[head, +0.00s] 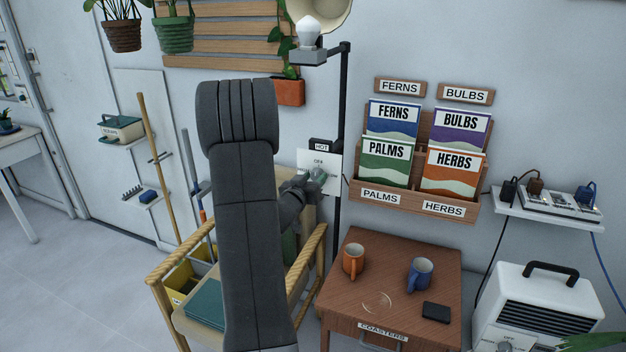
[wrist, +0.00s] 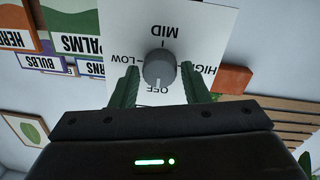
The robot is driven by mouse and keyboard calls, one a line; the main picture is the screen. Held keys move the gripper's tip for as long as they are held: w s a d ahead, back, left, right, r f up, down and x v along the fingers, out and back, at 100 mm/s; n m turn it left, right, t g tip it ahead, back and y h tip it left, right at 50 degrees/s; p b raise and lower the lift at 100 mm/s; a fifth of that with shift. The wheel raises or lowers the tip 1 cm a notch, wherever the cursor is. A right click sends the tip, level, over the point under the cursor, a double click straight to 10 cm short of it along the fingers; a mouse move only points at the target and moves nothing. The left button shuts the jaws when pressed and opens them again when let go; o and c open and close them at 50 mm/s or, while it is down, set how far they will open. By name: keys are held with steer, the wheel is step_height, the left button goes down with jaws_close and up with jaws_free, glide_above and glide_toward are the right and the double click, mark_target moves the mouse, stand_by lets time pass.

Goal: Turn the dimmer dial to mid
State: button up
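The dimmer dial (wrist: 158,69) is a grey round knob on a white plate (wrist: 200,28). The wrist view is upside down; the plate reads OFF, LOW, MID and HIGH around the dial. The dial's pale pointer line is toward OFF. My gripper (wrist: 158,78) is open, with one green finger on each side of the dial and a gap visible on both sides.
A seed packet rack (head: 455,207) hangs to the right. Below are a wooden table (head: 360,305) with mugs and a wooden-framed chair (head: 308,262).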

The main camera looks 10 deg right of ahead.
steer(key=c, duration=0.6)
steer(key=shift+f+m+b, duration=0.1)
steer(key=shift+m+b, duration=0.2)
steer(key=shift+b, duration=0.15)
